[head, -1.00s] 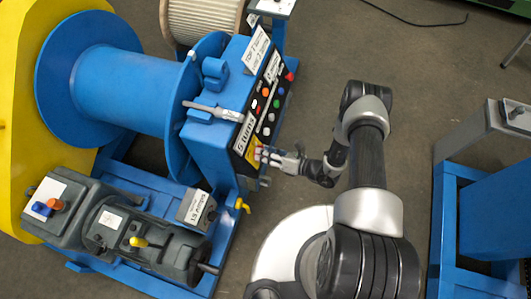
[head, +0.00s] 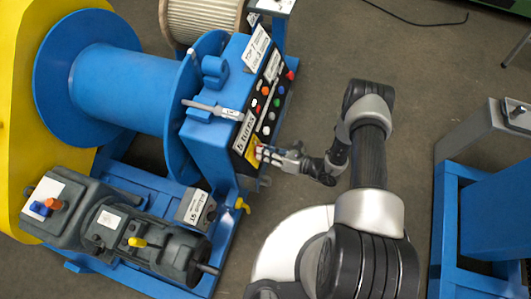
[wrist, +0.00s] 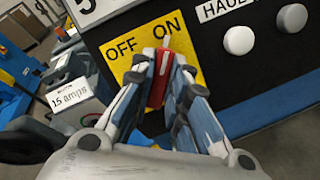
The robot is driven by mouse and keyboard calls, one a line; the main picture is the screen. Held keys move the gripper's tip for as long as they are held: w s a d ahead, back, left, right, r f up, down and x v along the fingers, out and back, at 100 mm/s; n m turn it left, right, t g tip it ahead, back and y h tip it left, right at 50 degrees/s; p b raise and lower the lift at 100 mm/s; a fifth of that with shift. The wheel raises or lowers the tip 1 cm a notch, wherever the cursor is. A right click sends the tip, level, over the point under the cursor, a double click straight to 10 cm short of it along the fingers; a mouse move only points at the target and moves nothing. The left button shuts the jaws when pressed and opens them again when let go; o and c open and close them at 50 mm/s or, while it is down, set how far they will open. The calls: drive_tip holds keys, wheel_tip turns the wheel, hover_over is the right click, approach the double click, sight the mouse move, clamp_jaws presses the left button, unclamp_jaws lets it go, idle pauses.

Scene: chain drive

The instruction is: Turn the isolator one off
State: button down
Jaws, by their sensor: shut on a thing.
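The isolator is a red handle (wrist: 158,82) on a yellow plate (wrist: 120,58) marked OFF at left and ON at right. In the wrist view the handle stands nearly upright, its upper end close to the word ON. My gripper (wrist: 163,98) has its two fingers on either side of the red handle, closed on it. In the head view my gripper (head: 264,154) reaches the yellow plate (head: 252,151) at the lower end of the blue control box. The fingers hide part of the handle and its pivot.
The box carries several coloured buttons and signs. A grey motor (head: 150,245) with a yellow lever and a 15 amps box (head: 195,208) stand to the left. Open floor lies right of the box.

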drive_tip(key=n+g+y+b, duration=0.1)
drive_tip(key=n+b, duration=0.1)
drive_tip(key=n, duration=0.3)
drive_tip(key=shift+f, duration=0.1)
drive_tip(key=n+g+b, duration=0.1)
drive_tip(key=n, duration=0.3)
drive_tip(key=shift+b, duration=0.4)
drive_tip(key=n+g+b, duration=0.1)
drive_tip(key=n, duration=0.4)
drive_tip(key=shift+y, duration=0.3)
drive_tip(key=shift+n+g+b, duration=0.6)
drive_tip(key=shift+n, duration=1.5)
drive_tip(key=c, duration=1.6)
unclamp_jaws()
drive_tip(key=shift+o, duration=0.2)
